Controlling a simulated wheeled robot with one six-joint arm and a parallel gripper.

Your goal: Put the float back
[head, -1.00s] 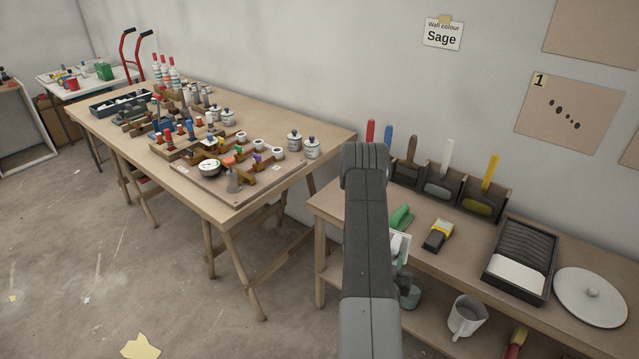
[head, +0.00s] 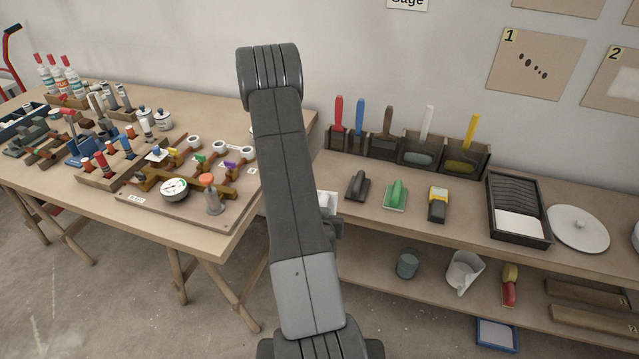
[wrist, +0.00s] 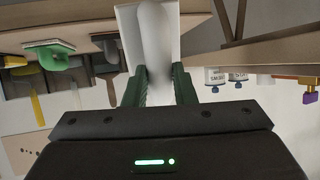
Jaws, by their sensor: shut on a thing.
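My gripper (wrist: 158,82) is shut on a white float (wrist: 128,30) with a pale rounded handle, between its green fingers in the wrist view. In the head view my arm hides the gripper; part of the white float (head: 327,201) shows at its right edge, by the left end of the shelf bench. A black-handled float (head: 357,186) and a green float (head: 395,194) rest side by side on the bench top (head: 465,222). The green float also shows in the wrist view (wrist: 48,54), which is upside down. I cannot tell whether the held float touches anything.
A yellow-and-black tool (head: 438,204), a black tray (head: 518,208) and a white lid (head: 578,229) stand farther right. Upright handled tools fill dark holders (head: 405,150) behind. A jug (head: 464,272) is on the lower shelf. The crowded worktable (head: 215,240) is left.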

